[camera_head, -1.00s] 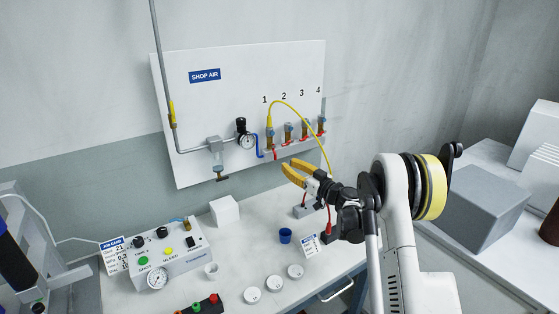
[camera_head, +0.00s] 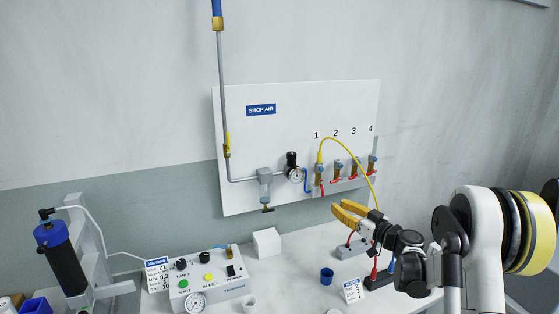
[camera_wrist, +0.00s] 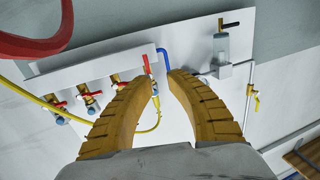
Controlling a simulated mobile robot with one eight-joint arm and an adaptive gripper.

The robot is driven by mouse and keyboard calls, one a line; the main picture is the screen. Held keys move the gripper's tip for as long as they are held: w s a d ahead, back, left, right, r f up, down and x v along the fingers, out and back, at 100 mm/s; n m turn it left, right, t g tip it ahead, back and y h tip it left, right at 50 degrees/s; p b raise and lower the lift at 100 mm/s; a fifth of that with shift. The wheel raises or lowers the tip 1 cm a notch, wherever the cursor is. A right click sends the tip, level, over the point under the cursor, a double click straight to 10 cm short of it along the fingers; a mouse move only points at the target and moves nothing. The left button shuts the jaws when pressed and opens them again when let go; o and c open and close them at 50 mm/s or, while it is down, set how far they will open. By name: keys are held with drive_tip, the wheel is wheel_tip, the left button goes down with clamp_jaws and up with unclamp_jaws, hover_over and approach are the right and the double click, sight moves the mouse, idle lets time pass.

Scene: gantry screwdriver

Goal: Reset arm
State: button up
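My gripper (camera_head: 348,212) has yellow fingers and is held in the air in front of the wall panel, below the numbered valves, in the head view. In the wrist view my gripper (camera_wrist: 163,85) shows its two ribbed yellow fingers spread apart with nothing between them. The white SHOP AIR panel (camera_head: 245,135) is behind it, with valves numbered 1 to 4 (camera_head: 338,172). A yellow hose (camera_head: 352,152) arcs from outlet 1 down behind my gripper.
A control box (camera_head: 210,285) with a gauge stands on the bench, near a white cube (camera_head: 267,242) and a blue cup (camera_head: 326,276). A black and blue cylinder (camera_head: 62,260) stands at left. A small card (camera_head: 353,290) is below my arm.

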drive_tip(key=s+a+r+m+g+h, duration=0.1)
drive_tip(key=s+a+r+g+h, duration=0.2)
drive_tip(key=s+a, duration=0.5)
drive_tip(key=s+a+r+m+g, duration=0.1)
drive_tip(key=s+a+r+g, duration=0.3)
drive_tip(key=s, duration=0.7)
drive_tip(key=s+d+f+m+h, duration=0.2)
drive_tip(key=s+h, duration=0.1)
drive_tip(key=s, duration=0.9)
drive_tip(key=s+d+f+m+g+h, duration=0.1)
drive_tip(key=s+d+f+m+h, duration=0.1)
drive_tip(key=s, duration=1)
drive_tip(key=shift+s+d+f+h, duration=0.2)
drive_tip(key=shift+s+d+h, duration=0.2)
drive_tip(key=shift+d+h, duration=0.3)
